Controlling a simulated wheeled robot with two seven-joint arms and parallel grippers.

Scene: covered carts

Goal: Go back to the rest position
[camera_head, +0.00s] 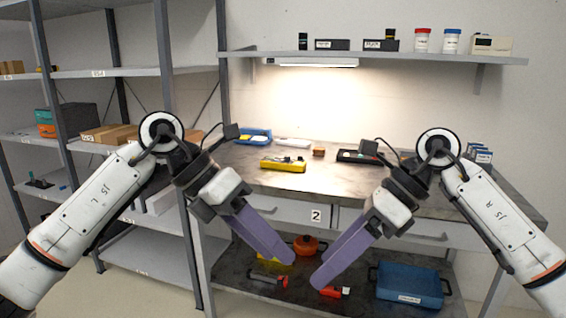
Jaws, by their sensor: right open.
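My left arm comes in from the left and my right arm from the right, both bent with the forearms angled down toward the middle. My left gripper (284,256) has purple fingers pointing down and right, in front of the workbench's drawer front and lower shelf. Its fingers overlap edge-on, so the gap between them is hidden. My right gripper (322,280) mirrors it, pointing down and left, and is open. No object shows between the fingers of either gripper. The two gripper tips are close together but apart.
The workbench (300,182) holds a yellow tray (283,165), a blue tray (255,136) and a black tray (352,156). Its lower shelf holds a blue crate (408,287), an orange pot (308,244) and tools. A grey rack (150,245) stands at left; a wall shelf (400,57) hangs above.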

